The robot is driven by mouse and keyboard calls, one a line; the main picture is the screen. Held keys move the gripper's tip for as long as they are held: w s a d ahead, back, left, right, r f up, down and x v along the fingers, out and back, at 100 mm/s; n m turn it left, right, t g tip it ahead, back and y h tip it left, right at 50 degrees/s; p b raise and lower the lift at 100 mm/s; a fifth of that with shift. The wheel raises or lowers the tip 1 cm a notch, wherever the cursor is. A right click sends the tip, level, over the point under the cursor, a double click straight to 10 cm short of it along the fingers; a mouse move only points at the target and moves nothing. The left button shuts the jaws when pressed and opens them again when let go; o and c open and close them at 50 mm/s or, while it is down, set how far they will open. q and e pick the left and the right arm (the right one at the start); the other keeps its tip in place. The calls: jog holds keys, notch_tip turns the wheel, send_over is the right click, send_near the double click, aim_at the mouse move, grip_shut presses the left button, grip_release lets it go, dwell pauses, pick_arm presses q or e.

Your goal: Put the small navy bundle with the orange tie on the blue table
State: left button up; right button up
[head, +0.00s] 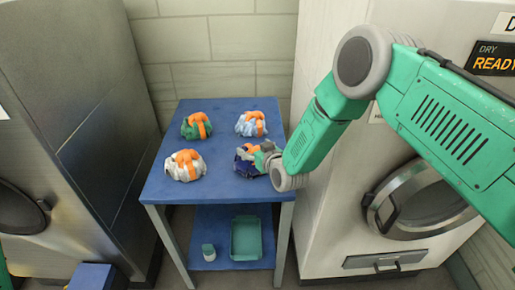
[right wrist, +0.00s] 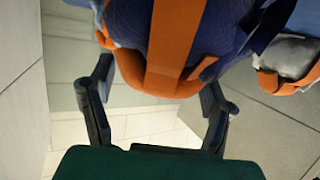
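The small navy bundle with the orange tie (head: 242,167) is at the right edge of the blue table (head: 219,200), beside the other bundles. It appears to rest on the top. My right gripper (head: 266,160) comes in from the right at this bundle and partly hides it. In the right wrist view the navy bundle (right wrist: 229,32) fills the top middle, its orange band facing me. The right fingers (right wrist: 158,90) are spread apart, one at each side of the bundle's near end. Whether they touch it is unclear. My left gripper is not in view.
A green bundle (head: 190,129), a light blue bundle (head: 244,129) and a white bundle (head: 177,172), all with orange ties, stand on the table. A teal tray (head: 246,259) and a small container (head: 208,252) are on the lower shelf. Machines flank the table.

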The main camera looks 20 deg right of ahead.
jog(key=shift+a+r, duration=0.3)
jog(key=shift+a, duration=0.3)
jog(key=d+v, duration=0.1)
jog(key=v, duration=1)
jog(key=s+d+f+g, duration=0.2)
jog(key=s+f+g, duration=0.3)
jog(key=s, duration=0.5)
jog(key=s+d+f+g, duration=0.1)
jog(key=s+f+g, duration=0.2)
jog(key=s+f, duration=0.65)
jog(key=s+d+g+h, duration=0.1)
jog(key=s+g, duration=0.2)
jog(key=s, duration=0.6)
jog(key=s+d+m+g+h, duration=0.1)
jog(key=s+d+g, duration=0.1)
jog(key=s, duration=0.7)
jog(key=shift+r+g, duration=0.2)
jog(key=shift+g, duration=0.2)
